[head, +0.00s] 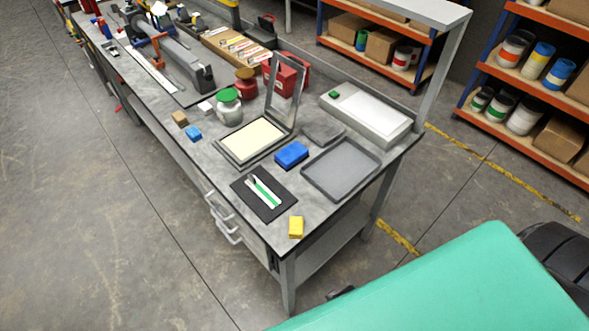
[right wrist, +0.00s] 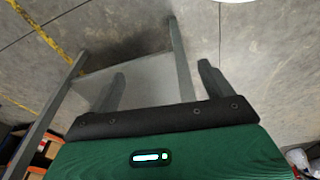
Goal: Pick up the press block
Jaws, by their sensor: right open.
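Several blocks lie on the grey workbench (head: 222,183) in the head view, and I cannot tell for sure which is the press block. A larger blue block (head: 291,155) lies between a hinged frame with a cream panel (head: 252,141) and a shallow grey tray (head: 341,168). A yellow block (head: 296,227) stands near the bench's near corner. A small blue block (head: 193,133) and a brown block (head: 180,118) lie near the left edge. My right gripper (right wrist: 161,90) is open and empty in the right wrist view, above the floor and bench legs. My left gripper is not in view.
A black mat (head: 264,194) with a white-and-green tool lies near the front edge. A green-lidded jar (head: 229,106), red containers and a pale flat box (head: 367,113) stand farther back. Orange shelves (head: 540,75) stand at the right. Open floor lies left of the bench.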

